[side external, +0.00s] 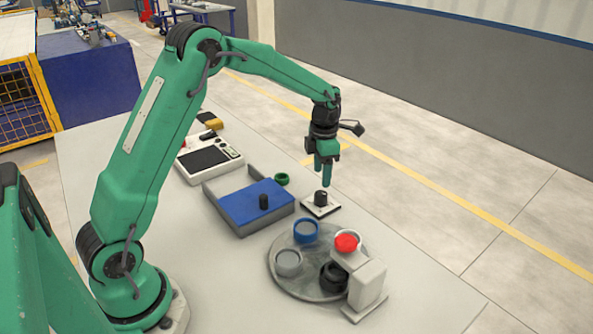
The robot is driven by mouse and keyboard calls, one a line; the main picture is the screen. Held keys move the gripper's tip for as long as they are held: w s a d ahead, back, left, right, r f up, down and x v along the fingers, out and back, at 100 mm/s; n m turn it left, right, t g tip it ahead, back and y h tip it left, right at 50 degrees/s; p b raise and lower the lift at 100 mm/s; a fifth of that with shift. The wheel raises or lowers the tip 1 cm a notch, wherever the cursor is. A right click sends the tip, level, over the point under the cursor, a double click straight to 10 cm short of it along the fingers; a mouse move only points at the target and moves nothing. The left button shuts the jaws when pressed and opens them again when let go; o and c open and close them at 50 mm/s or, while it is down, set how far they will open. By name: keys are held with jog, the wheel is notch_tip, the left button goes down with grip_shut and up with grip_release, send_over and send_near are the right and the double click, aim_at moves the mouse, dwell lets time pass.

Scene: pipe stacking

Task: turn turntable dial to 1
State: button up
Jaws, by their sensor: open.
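The dial is a black knob (320,198) on a small pale square plate (320,209), on the table behind the turntable. Its markings are too small to read. The round grey turntable (309,287) carries a blue ring-shaped piece (306,231), a grey one (288,263) and a black one (333,277). A pale ring is partly hidden by a red-topped piece. My gripper (324,181) points down just above the black knob, with its two green fingers apart and nothing between them. It looks clear of the knob.
A white block (366,286) with a red round top (346,242) stands at the turntable's right edge. The table's near right is clear.

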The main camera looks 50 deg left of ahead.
jog(key=m, duration=1.4)
jog(key=shift+m, duration=0.4)
jog(key=m, duration=1.3)
jog(key=shift+m, duration=0.3)
jog(key=m, duration=0.8)
jog(key=shift+f, duration=0.1)
